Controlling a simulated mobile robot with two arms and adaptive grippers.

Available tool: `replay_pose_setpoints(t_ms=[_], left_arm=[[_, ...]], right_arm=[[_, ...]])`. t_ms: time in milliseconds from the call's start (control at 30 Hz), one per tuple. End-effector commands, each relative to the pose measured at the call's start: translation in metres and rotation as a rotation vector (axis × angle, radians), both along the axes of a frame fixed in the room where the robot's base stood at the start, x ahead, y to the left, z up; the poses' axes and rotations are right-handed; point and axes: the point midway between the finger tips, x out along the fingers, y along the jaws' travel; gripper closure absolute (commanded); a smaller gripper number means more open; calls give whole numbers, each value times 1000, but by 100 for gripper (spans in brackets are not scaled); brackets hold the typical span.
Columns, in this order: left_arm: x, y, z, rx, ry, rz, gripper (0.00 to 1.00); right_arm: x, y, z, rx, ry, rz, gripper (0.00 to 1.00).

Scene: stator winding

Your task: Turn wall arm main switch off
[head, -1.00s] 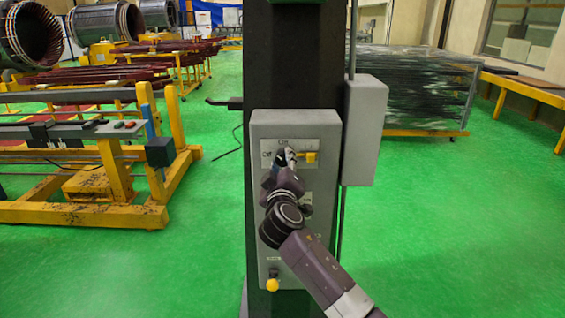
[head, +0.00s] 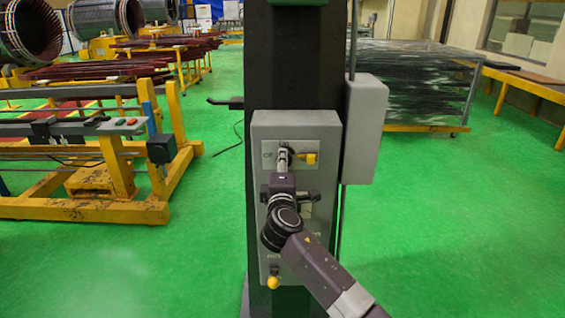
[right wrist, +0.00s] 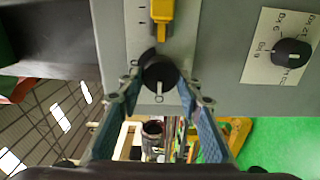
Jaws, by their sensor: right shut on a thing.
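The grey switch box (head: 328,190) is mounted on a dark column. At its top a switch plate, marked at its left end, carries the main switch, with a yellow handle (head: 310,158) pointing right. In the right wrist view the yellow handle (right wrist: 161,20) points up, just above a round black knob (right wrist: 160,73). My right gripper (head: 283,154) is at the switch, left of the yellow handle. In the wrist view my right gripper (right wrist: 161,88) has its blue-padded fingers on either side of the black knob, closed on it. My left gripper is not in view.
Another black knob (right wrist: 292,53) with a label sits on the same box. A yellow-tipped control (head: 273,282) is at the box's bottom. A smaller grey box (head: 365,130) is on the column's right.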

Motion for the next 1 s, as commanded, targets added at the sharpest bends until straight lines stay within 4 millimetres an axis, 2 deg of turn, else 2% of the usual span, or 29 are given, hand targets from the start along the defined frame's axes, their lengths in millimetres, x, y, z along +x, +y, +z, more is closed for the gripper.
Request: replay_pose_setpoints(t_ms=[567, 600, 733, 767, 1000], left_arm=[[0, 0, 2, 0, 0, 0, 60], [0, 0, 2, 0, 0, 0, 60], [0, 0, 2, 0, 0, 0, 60], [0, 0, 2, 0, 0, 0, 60], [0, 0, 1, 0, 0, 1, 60]], right_arm=[[0, 0, -1, -38, 1, 1, 91], [0, 0, -1, -38, 1, 1, 66], [0, 0, -1, -37, 1, 1, 52], [0, 0, -1, -37, 1, 1, 49], [0, 0, 0, -35, 0, 0, 49]])
